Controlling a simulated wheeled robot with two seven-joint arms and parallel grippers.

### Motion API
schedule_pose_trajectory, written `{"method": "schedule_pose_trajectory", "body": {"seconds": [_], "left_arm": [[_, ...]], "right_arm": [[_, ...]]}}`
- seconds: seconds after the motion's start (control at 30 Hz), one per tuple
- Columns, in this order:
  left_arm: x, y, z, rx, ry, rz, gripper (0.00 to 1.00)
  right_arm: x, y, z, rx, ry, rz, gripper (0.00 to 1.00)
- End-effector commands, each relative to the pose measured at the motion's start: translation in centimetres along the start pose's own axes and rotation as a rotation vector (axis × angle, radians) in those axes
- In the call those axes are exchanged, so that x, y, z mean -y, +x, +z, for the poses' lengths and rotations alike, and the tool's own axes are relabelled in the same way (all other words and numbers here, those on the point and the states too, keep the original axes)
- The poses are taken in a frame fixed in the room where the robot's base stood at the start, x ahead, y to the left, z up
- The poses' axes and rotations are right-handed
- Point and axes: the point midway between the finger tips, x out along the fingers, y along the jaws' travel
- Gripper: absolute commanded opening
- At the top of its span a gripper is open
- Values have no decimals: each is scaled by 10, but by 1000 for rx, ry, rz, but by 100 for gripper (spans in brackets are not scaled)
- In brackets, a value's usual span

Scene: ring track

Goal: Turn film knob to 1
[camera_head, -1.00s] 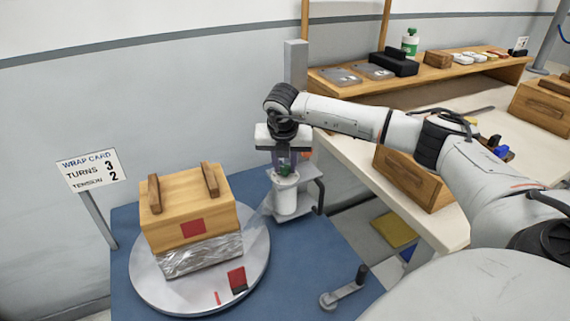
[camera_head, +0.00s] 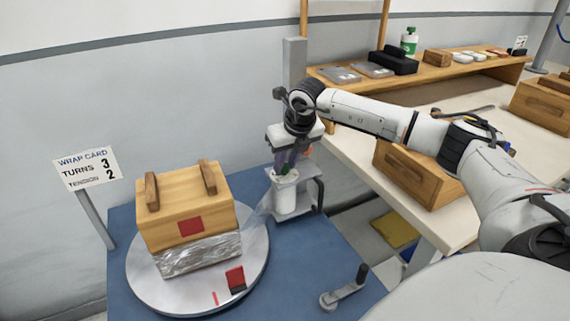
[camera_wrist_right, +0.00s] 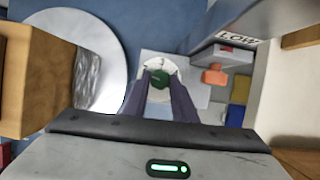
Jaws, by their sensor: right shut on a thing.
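The film knob (camera_head: 285,171) is small and green and sits on top of the white film roll (camera_head: 286,195). In the right wrist view the knob (camera_wrist_right: 158,79) shows between my two purple fingers, on the white roll top. My right gripper (camera_head: 284,167) comes down onto it from above and is shut on it. The fingers partly hide the knob, and I cannot read any setting mark. Clear film runs from the roll to the wrapped wooden crate (camera_head: 180,208). My left gripper is not in view.
The crate stands on a round grey turntable (camera_head: 145,285) on the blue base, left of the roll. A crank handle (camera_head: 345,290) stands at the front right. A post (camera_head: 294,65) rises behind the roll.

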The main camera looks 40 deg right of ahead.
Motion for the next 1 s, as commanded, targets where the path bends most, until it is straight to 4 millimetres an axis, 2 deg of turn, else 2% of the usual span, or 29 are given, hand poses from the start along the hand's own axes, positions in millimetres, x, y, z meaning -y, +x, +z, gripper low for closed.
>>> {"method": "schedule_pose_trajectory", "body": {"seconds": [0.6, 1.0], "left_arm": [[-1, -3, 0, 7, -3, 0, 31], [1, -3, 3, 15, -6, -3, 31]], "right_arm": [[6, -1, 3, 2, -505, 212, 2], [7, 0, 3, 1, -688, 285, 2]]}}
